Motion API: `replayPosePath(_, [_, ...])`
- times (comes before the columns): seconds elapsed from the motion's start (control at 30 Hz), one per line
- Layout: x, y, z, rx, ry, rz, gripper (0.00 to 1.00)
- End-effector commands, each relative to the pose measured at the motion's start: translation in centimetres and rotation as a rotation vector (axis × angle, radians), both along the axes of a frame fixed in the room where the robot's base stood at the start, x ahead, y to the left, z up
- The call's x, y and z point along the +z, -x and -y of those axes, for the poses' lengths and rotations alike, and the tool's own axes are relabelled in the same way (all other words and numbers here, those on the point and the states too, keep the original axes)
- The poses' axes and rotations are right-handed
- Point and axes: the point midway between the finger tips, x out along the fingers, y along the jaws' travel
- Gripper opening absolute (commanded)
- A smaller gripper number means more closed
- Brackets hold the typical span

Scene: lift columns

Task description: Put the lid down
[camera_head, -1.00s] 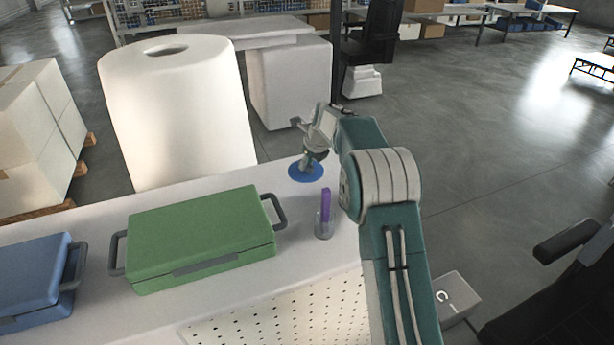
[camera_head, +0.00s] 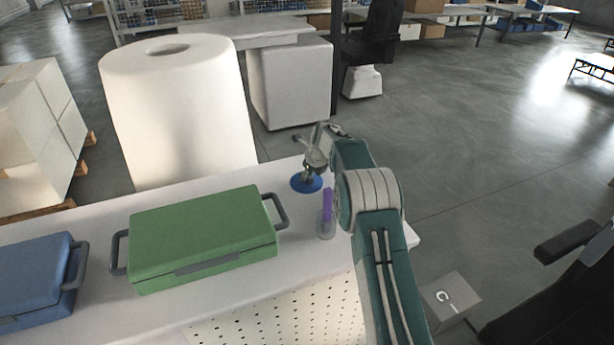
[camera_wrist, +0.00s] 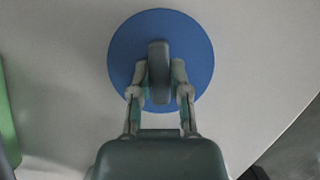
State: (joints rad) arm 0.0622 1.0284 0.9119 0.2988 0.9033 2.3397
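The lid is a round blue disc (camera_head: 306,184) with a grey upright handle. It is at the right end of the white table (camera_head: 110,222). In the wrist view the lid (camera_wrist: 197,50) fills the upper middle, with its handle (camera_wrist: 159,62) between the two fingers of my gripper (camera_wrist: 160,78). My gripper also shows in the head view (camera_head: 309,170), right above the lid. The fingers are closed on the handle. I cannot tell for sure whether the lid touches the table.
A clear holder with a purple item (camera_head: 327,213) stands close in front of the lid. A green case (camera_head: 200,232) and a blue case (camera_head: 32,275) lie to the left on the table. A large white roll (camera_head: 178,115) stands behind. The table's right edge is near the lid.

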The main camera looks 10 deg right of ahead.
Motion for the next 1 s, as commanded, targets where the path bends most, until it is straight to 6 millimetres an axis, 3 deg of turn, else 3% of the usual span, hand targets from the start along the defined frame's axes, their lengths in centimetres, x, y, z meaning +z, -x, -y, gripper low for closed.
replayPosePath(0.03, [-0.1,0.0,0.0,0.0,0.0,-0.001,0.41])
replayPosePath(0.07, [-0.1,0.0,0.0,0.0,0.0,-0.001,0.54])
replayPosePath(0.1, [-0.1,0.0,0.0,0.0,0.0,-0.001,0.57])
replayPosePath(0.53, [0.7,0.2,0.1,0.0,0.0,0.001,0.57])
replayPosePath(1.0, [9.0,3.1,2.1,-0.001,0.0,0.0,0.57])
